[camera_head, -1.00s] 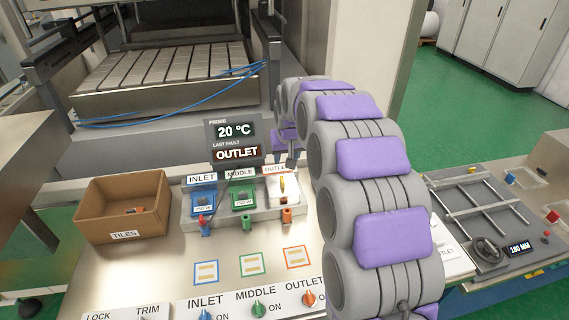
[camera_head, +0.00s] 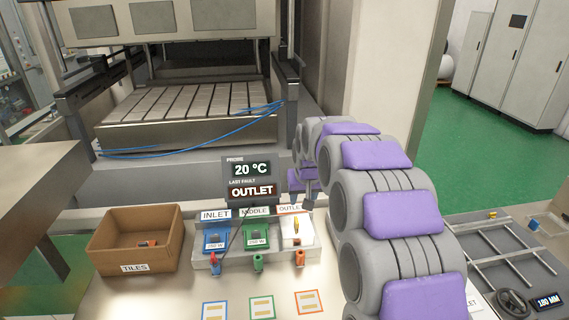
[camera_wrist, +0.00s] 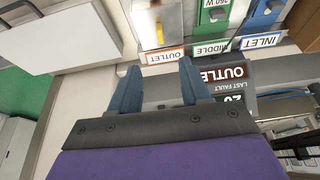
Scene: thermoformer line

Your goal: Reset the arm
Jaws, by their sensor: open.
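My gripper (camera_head: 304,200) is at the end of my arm with purple pads, just behind and right of the outlet slot in the head view. In the wrist view my gripper (camera_wrist: 161,68) has its two blue-grey fingers apart with nothing between them. The outlet label (camera_wrist: 164,56) lies just beyond the fingertips. My arm's grey links fill the right middle of the head view and hide part of the bench.
A probe display (camera_head: 250,178) reads 20 °C and OUTLET, close to my gripper. The inlet module (camera_head: 215,241) is blue and the middle module (camera_head: 257,240) green. A cardboard tiles box (camera_head: 177,247) stands left. A frame fixture (camera_head: 490,262) is at right.

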